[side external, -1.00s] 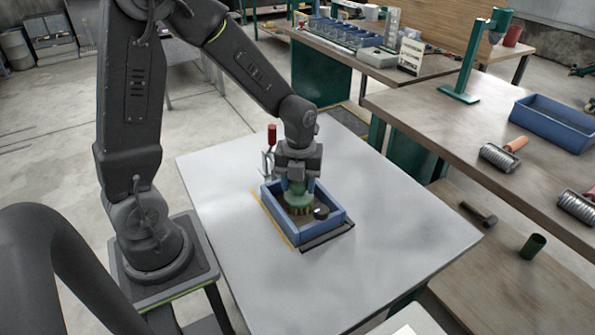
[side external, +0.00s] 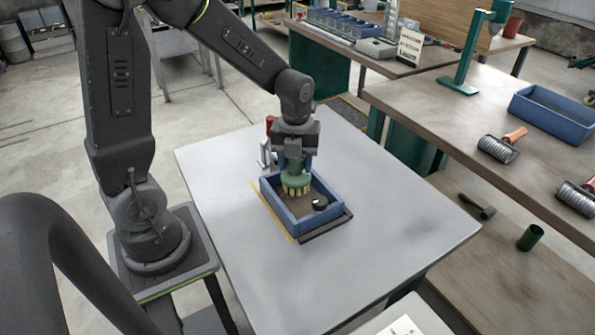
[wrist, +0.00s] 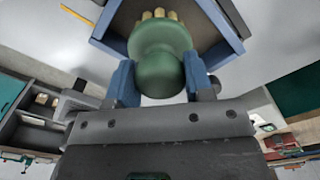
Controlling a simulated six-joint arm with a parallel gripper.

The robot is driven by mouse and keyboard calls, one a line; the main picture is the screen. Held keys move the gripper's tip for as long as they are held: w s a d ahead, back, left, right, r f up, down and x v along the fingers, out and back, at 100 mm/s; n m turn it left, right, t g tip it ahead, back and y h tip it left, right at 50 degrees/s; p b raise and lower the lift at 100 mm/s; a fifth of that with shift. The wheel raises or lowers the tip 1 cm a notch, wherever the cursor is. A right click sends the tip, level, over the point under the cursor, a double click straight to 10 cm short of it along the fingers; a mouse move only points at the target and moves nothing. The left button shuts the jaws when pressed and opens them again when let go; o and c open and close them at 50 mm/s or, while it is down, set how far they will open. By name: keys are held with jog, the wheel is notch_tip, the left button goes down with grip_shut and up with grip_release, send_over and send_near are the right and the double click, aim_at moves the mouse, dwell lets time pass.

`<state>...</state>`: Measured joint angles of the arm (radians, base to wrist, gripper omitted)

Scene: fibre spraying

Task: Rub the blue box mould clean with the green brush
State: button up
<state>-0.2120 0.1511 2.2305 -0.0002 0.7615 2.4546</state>
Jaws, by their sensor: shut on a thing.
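The blue box mould (side external: 273,209) lies open side up on the grey table, with a brown floor and a round black knob or disc (side external: 320,202) inside its near right part. My gripper (side external: 295,168) is above the far part of the mould, shut on the green brush (side external: 296,180). The brush's pale yellow bristles point down into the mould; whether they touch the floor I cannot tell. In the wrist view the green brush (wrist: 163,65) sits between my two blue fingers, and the mould's blue wall (wrist: 112,22) shows behind it.
The grey table (side external: 390,235) is clear around these.

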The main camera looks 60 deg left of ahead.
jog(key=shift+r, duration=2.5)
